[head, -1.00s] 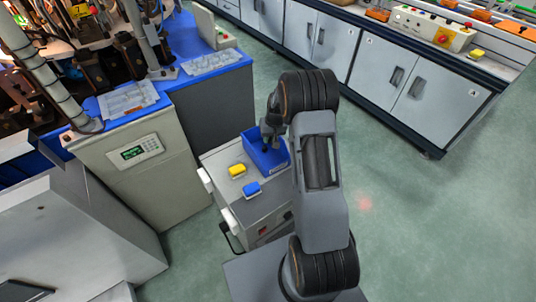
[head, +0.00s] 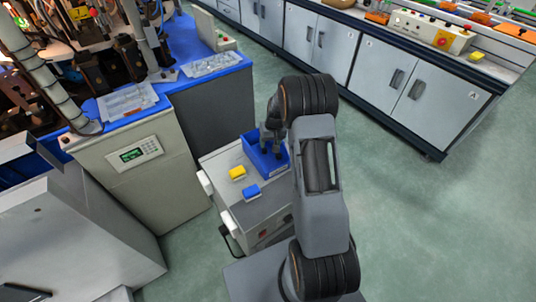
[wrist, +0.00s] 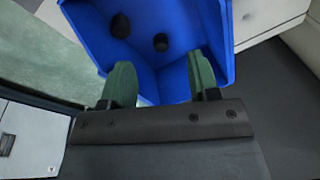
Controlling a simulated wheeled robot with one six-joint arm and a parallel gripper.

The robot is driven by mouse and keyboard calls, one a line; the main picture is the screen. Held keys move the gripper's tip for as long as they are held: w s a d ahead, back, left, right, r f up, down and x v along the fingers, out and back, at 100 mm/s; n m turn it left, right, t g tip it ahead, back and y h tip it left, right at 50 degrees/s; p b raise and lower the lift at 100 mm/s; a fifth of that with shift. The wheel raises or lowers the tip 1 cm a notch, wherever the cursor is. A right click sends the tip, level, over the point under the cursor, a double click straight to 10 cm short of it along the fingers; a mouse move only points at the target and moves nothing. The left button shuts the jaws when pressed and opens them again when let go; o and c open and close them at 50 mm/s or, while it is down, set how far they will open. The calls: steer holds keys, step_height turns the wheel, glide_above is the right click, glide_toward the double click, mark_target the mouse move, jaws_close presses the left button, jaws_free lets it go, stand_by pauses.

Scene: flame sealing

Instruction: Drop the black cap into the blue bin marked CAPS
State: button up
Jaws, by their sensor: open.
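The blue bin (head: 258,164) stands on a grey cart top in the head view, partly covered by my arm. In the wrist view the bin (wrist: 226,40) fills the upper middle. Two dark round caps lie inside it, one at the left (wrist: 120,26) and one nearer the middle (wrist: 161,42). I cannot tell which of them is the task's cap. My gripper (wrist: 158,60) has its two green fingers spread, with nothing between them, over the near part of the bin. In the head view my gripper (head: 271,143) is above the bin. The CAPS marking is not readable.
A yellow block (head: 237,173) and a blue block (head: 252,192) sit on the cart (head: 221,160) beside the bin. Grey cabinets (head: 383,68) line the back right. The floor at right is clear.

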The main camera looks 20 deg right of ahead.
step_height(320, 180, up, 14)
steer(key=s+d+p, duration=0.1)
steer(key=p, duration=0.1)
steer(key=shift+s+d+f, duration=0.25)
steer(key=shift+s+d, duration=0.05)
steer(key=shift+d, duration=0.05)
stand_by(0.4)
steer(key=s+a+r+p, duration=0.4)
steer(key=s+r+p, duration=0.1)
steer(key=s+r, duration=0.3)
steer(key=s+a+r+n+t+h+p, duration=0.1)
steer(key=s+a+r+p, duration=0.4)
steer(key=s+r, duration=0.2)
steer(key=s+a+r+n+t+p, duration=0.1)
steer(key=s+a+r+p, duration=0.3)
steer(key=s+r, duration=0.4)
steer(key=p+v, duration=0.1)
steer(key=v, duration=0.2)
steer(key=shift+a+p, duration=0.25)
steer(key=shift+p, duration=0.15)
